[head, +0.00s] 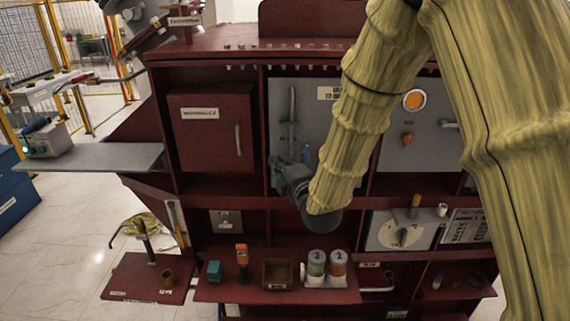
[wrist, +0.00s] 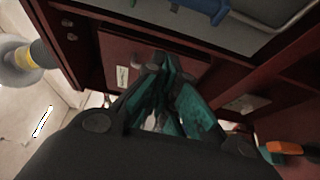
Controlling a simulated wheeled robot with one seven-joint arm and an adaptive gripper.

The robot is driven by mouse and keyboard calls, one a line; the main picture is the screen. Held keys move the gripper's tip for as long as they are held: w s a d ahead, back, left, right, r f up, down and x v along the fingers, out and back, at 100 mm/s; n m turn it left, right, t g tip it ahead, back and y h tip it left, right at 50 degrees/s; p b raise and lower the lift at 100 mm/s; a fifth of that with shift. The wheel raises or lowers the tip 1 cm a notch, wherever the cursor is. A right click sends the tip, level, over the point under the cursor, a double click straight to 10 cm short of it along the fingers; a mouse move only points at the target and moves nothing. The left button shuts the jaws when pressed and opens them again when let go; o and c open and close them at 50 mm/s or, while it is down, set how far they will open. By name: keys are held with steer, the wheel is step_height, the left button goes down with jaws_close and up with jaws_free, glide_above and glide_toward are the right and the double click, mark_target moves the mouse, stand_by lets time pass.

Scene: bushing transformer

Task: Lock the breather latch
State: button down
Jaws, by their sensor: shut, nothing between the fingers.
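My gripper (head: 287,180) is in front of the grey panel in the upper middle bay of the dark red cabinet, in the head view. Its fingers look closed together in the wrist view (wrist: 163,90), with nothing seen between them. Two canisters stand on the lower shelf below and to the right of my gripper: one marked 3 (head: 316,264) and one marked 2 (head: 338,264). They may be the breather. I cannot make out a breather latch for certain. My arm hides part of the panel and cabinet to the right of my gripper.
A grey panel (head: 281,95) carries a vertical rod handle. A closed red door (head: 210,135) is to its left. An orange device (head: 242,256), a teal block (head: 214,270) and an open box (head: 277,272) share the lower shelf. A grey side shelf (head: 100,157) juts out left.

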steer(key=d, duration=0.1)
steer(key=d+p, duration=0.2)
steer(key=d, duration=0.1)
steer(key=shift+w, duration=0.3)
stand_by(0.3)
